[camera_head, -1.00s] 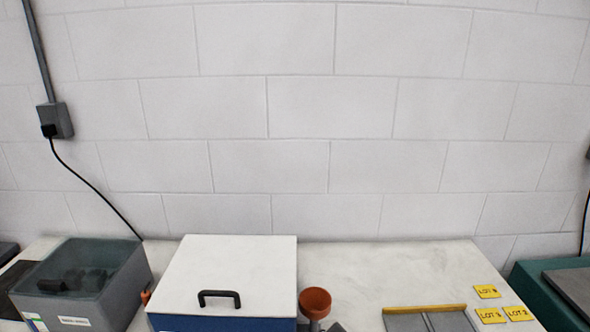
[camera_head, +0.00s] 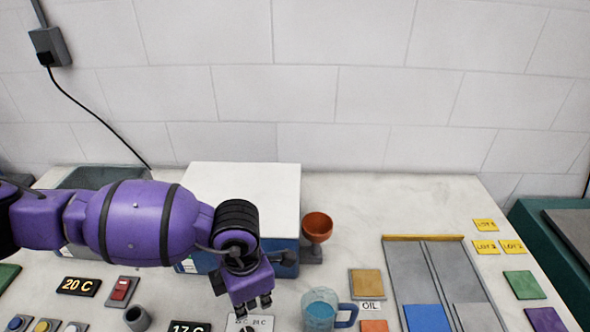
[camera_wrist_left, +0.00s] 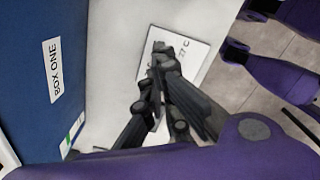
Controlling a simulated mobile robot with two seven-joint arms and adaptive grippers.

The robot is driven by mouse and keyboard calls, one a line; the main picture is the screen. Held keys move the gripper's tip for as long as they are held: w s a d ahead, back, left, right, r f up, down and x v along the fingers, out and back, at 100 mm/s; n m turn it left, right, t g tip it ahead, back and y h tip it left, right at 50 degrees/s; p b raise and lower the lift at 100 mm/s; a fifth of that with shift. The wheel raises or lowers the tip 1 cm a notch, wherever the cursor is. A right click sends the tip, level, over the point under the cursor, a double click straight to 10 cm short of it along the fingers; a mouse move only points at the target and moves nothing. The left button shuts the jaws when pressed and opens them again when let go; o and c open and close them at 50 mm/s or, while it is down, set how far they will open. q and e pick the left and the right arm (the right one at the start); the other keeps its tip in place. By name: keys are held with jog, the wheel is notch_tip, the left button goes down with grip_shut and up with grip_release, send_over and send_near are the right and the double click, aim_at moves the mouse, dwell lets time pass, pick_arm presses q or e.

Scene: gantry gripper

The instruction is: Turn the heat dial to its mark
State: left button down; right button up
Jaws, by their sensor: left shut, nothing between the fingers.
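A white plate with printed temperature marks (camera_head: 262,322) lies at the front of the bench, cut by the bottom edge of the head view. It also shows in the left wrist view (camera_wrist_left: 196,58), partly behind the fingers. The dial's knob and pointer cannot be made out clearly; the gripper covers much of that area. My left gripper (camera_head: 253,308) points down over the plate, its fingers shut and empty. In the left wrist view the dark fingers (camera_wrist_left: 160,68) reach across the plate; whether they touch anything cannot be told.
A blue box with a white lid (camera_head: 245,185) stands behind the gripper. An orange funnel cup (camera_head: 317,228) and a jug of blue liquid (camera_head: 320,312) stand to the right. Displays (camera_head: 78,287) and a red switch (camera_head: 122,290) are on the left.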

pick_arm(q)
notch_tip(320, 180, down, 5)
jog(key=shift+s+r+b, duration=0.15)
jog(key=shift+b, duration=0.95)
jog(key=shift+f, duration=1.05)
jog(key=shift+f, duration=0.1)
